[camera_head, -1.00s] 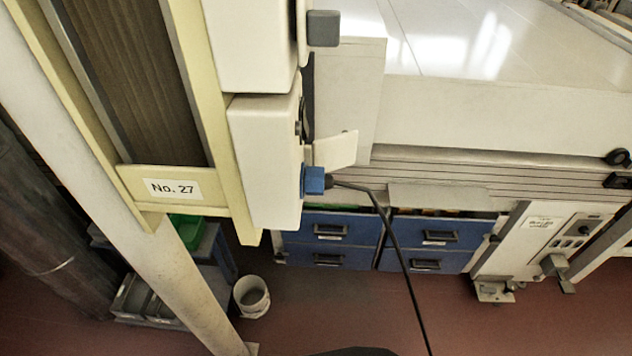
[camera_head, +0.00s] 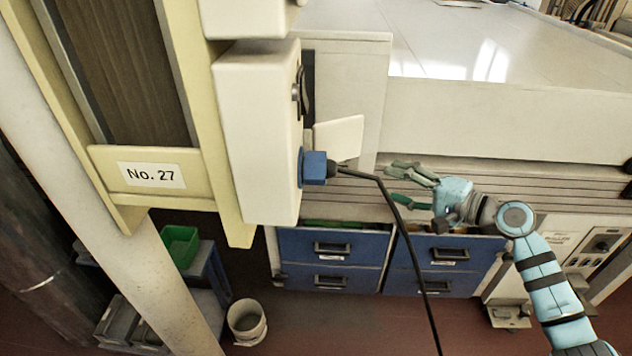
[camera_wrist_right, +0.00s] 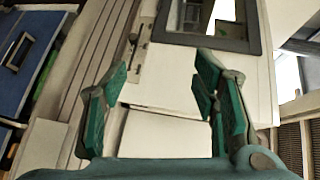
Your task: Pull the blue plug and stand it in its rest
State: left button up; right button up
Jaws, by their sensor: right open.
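The blue plug (camera_head: 316,167) sits in the side of a white box (camera_head: 258,130) on the cream post, with a black cable (camera_head: 401,232) running from it down to the right. A white flap (camera_head: 338,137) stands out just above the plug. My right gripper (camera_head: 394,181) is open and empty, to the right of the plug and apart from it, fingers pointing left. In the right wrist view its green fingers (camera_wrist_right: 160,95) are spread with nothing between them; I cannot make out the plug there. I cannot identify the rest. My left gripper is not in view.
Blue drawers (camera_head: 332,260) lie below, and a white bucket (camera_head: 247,321) stands on the floor. The machine's long ribbed side (camera_head: 540,190) runs behind my right arm. A post with a "No. 27" label (camera_head: 152,175) stands at the left.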

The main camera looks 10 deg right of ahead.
jog(key=s+a+r+n+g+y+b, duration=0.25)
jog(key=s+a+r+y, duration=0.2)
jog(key=r, duration=0.55)
jog(key=n+g+y, duration=0.3)
jog(key=n+g, duration=0.2)
send_near(317, 168)
jog(key=w+f, duration=0.1)
jog(key=w, duration=0.1)
jog(key=shift+d+f+m, duration=0.25)
jog(key=shift+d, duration=0.15)
jog(key=shift+a, duration=0.1)
jog(key=p+x, duration=0.6)
jog(key=x, duration=0.3)
jog(key=shift+p, duration=0.7)
jog(key=shift+c, duration=0.4)
